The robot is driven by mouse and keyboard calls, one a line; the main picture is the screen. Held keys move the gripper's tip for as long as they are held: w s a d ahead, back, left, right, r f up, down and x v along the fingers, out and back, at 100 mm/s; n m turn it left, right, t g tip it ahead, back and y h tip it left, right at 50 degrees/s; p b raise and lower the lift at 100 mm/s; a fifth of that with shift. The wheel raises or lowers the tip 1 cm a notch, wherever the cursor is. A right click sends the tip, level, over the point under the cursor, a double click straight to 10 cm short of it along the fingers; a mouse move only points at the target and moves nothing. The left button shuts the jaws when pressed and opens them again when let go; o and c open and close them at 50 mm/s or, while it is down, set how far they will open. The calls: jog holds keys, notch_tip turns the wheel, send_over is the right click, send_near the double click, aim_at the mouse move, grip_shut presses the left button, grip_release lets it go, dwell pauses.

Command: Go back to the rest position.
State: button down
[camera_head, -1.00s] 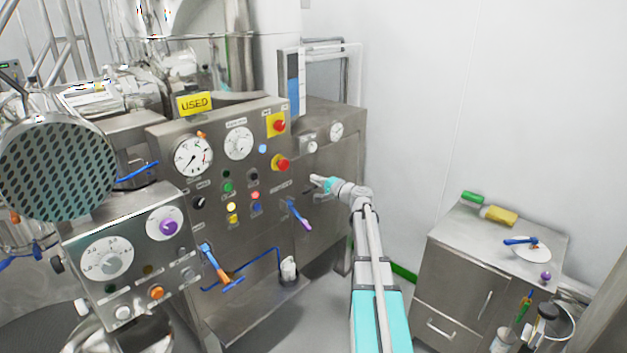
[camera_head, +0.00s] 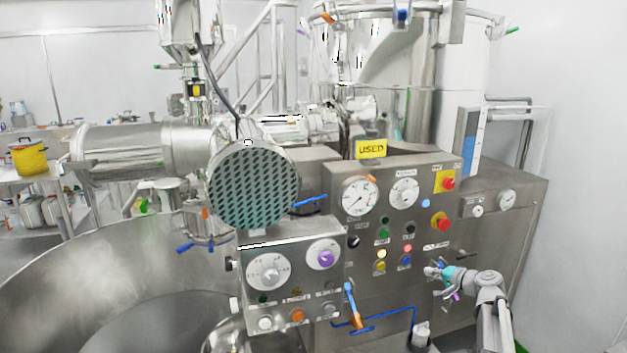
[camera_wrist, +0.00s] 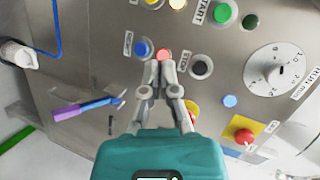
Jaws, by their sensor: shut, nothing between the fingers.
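My gripper (camera_head: 432,271) is at the lower right of the head view, in front of the lower right part of the steel control panel (camera_head: 340,240). In the wrist view my gripper (camera_wrist: 160,65) has its fingers closed together at the tips, with nothing held. The tips overlap a red button (camera_wrist: 163,54) in that view, and I cannot tell whether they touch it. A blue button (camera_wrist: 142,48) is just left of the tips and a black one (camera_wrist: 200,66) just right.
A purple and blue lever (camera_wrist: 85,108) sticks out left of my fingers. A red emergency button (camera_wrist: 244,137) lies to the right. A large steel bowl (camera_head: 60,290) fills the lower left of the head view. White wall space is at the right.

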jog(key=s+a+f+n+g, duration=0.3)
jog(key=s+a+f+g, duration=0.15)
jog(key=a, duration=0.45)
jog(key=s+a+f+n+g+h, duration=0.2)
jog(key=s+a, duration=0.1)
jog(key=s, duration=0.4)
jog(key=s+a+f+n+g+h, duration=0.2)
jog(key=s+a+f+g+h, duration=0.1)
jog(key=s, duration=0.4)
jog(key=s+a+f+n+g+h, duration=0.2)
jog(key=s+a+f, duration=0.1)
jog(key=s, duration=0.4)
jog(key=shift+a+h, duration=0.25)
jog(key=shift+h, duration=0.15)
jog(key=shift+g, duration=0.25)
